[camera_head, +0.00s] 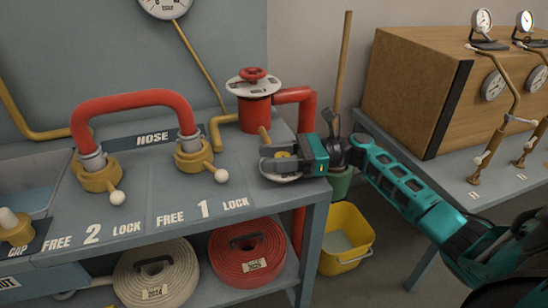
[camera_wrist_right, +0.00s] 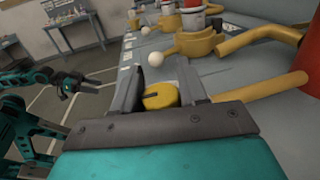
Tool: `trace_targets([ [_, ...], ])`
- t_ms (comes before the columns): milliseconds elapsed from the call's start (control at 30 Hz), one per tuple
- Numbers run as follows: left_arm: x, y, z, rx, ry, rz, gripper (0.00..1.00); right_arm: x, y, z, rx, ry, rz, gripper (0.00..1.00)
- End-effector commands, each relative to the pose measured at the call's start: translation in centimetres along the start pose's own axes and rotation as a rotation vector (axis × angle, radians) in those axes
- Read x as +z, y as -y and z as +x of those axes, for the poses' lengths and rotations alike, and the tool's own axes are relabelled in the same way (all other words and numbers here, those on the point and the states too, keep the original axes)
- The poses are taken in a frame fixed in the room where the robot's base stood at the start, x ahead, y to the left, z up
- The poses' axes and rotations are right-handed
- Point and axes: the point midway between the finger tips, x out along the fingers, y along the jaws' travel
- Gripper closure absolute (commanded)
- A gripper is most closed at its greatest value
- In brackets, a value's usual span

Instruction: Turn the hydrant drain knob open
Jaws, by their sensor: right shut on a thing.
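The yellow drain knob (camera_wrist_right: 160,97) sits between the two fingers of my right gripper (camera_wrist_right: 158,88) in the right wrist view. In the head view my right gripper (camera_head: 272,160) is at the right front corner of the bench, shut on the knob, and only a bit of yellow (camera_head: 283,154) shows. A pale round plate (camera_head: 281,178) lies beneath it. The red hydrant (camera_head: 254,110) with its red handwheel (camera_head: 253,74) stands just behind. A teal arm, which looks like my left one, shows in the wrist view with its gripper (camera_wrist_right: 66,88) small and unclear.
A red hose loop (camera_head: 135,98) joins two yellow valves on the bench (camera_head: 150,210). Rolled hoses lie on the shelf below. A yellow bucket (camera_head: 346,240) stands on the floor beside the bench. A wooden box (camera_head: 412,90) with gauges is on the right table.

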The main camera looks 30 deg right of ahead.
Motion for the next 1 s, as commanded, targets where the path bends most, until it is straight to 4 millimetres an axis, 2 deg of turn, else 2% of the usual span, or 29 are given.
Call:
trace_targets([
  [233, -0.1, 0.0, 0.0, 0.0, -0.003, 0.001, 0.44, 0.0, -0.1, 0.1, 0.003, 0.001, 0.001, 0.88],
  [267, -0.1, 0.0, 0.0, 0.0, -0.003, 0.001, 0.44, 0.0, -0.1, 0.1, 0.003, 0.001, 0.001, 0.57],
  [467, -0.2, 0.0, 0.0, 0.0, -0.003, 0.001, 0.44, 0.0, -0.1, 0.1, 0.002, 0.0, 0.0, 0.38],
  [767, -0.2, 0.1, 0.0, -0.002, -0.004, 0.001, 0.44, 0.0, 0.0, -0.2, 0.0, 0.0, 0.0, 0.37],
  [867, -0.1, 0.1, 0.1, -0.002, -0.004, 0.001, 0.44, -0.1, 0.0, -1.2, -0.002, -0.002, 0.001, 0.37],
  [1000, -0.1, 0.1, 0.1, -0.003, -0.003, 0.001, 0.44, -0.1, 0.0, -4.0, -0.003, -0.002, 0.003, 0.37],
])
